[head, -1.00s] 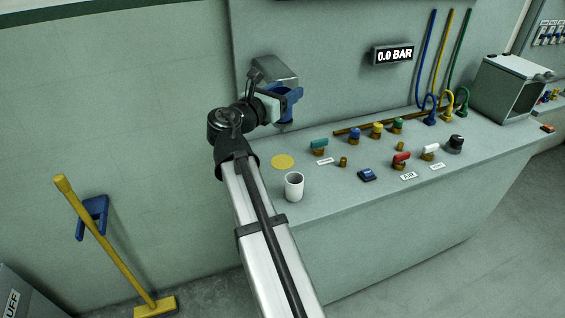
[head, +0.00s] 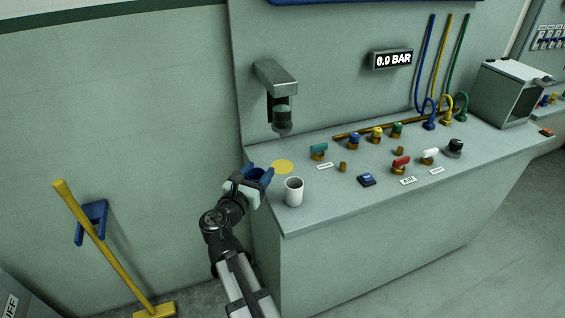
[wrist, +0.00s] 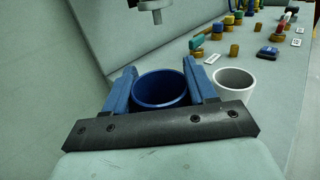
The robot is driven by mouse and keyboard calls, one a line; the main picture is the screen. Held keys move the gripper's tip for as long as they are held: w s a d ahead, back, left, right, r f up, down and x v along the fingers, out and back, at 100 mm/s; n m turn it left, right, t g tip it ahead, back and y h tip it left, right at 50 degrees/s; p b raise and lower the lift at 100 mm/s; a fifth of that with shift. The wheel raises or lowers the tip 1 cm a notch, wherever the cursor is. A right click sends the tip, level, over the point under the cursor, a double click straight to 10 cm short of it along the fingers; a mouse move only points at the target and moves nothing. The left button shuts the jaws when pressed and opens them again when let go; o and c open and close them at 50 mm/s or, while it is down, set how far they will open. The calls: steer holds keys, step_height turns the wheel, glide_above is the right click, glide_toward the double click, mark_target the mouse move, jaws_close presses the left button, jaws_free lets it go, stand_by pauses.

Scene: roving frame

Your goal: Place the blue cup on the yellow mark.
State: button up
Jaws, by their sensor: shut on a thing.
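The blue cup (wrist: 160,88) is upright between the two blue fingers of my gripper (wrist: 162,90) in the wrist view. In the head view my gripper (head: 259,176) is shut on the blue cup (head: 254,173) at the left end of the counter. The round yellow mark (head: 283,166) lies flat on the counter just right of the cup and gripper in the head view. The mark cannot be seen in the wrist view. I cannot tell whether the cup's base touches the counter.
A white cup (head: 293,191) stands near the counter's front edge, close to my gripper; it also shows in the wrist view (wrist: 234,86). A grey wall dispenser (head: 278,85) hangs above the back. Several valves and knobs, such as a teal one (head: 318,149), stand to the right.

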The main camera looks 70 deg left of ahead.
steer(key=f+x, duration=0.1)
steer(key=x, duration=0.5)
steer(key=f+x, duration=0.1)
steer(key=x, duration=0.4)
steer(key=f+x, duration=0.1)
steer(key=x, duration=0.5)
steer(key=shift+w+a, duration=0.25)
steer(key=shift+f, duration=0.4)
steer(key=shift+f, duration=0.15)
steer(key=o, duration=1.1)
steer(key=shift+o, duration=0.2)
steer(key=shift+s+d, duration=0.2)
steer(key=v, duration=1.1)
steer(key=shift+s+d+r, duration=0.15)
steer(key=shift+r, duration=0.05)
